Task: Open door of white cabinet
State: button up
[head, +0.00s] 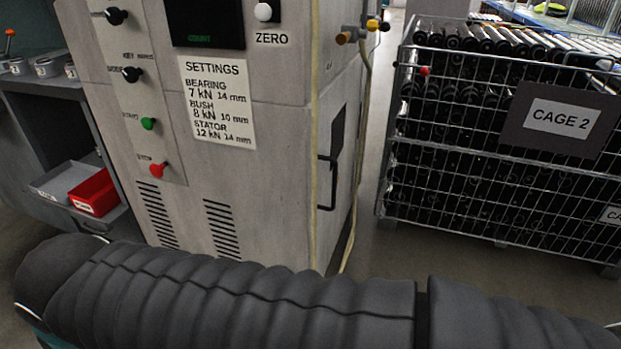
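A worn, off-white cabinet (270,180) stands in the left half of the head view, with a settings label, knobs and vent slots on its front. A dark bar handle (333,182) shows on its narrow right-hand side, beside a dark patch. I cannot make out a clear door gap, and no door looks swung out. The lower part of the cabinet is hidden behind my arm's black ribbed sleeve, which crosses the bottom of the picture. My gripper is not in view.
A wire cage (400,165) marked CAGE 2, full of black tubes, stands to the right, with a strip of bare floor (415,262) between. Cables run down the cabinet's right edge. A grey bench with a red bin (93,192) is at the left.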

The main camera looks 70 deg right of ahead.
aim_at(338, 100)
jog(key=u, duration=0.8)
jog(key=k, duration=0.85)
jog(key=z, duration=2.85)
jog(key=i, duration=0.5)
jog(key=z, duration=0.2)
jog(key=k, duration=0.7)
jog(key=z, duration=0.65)
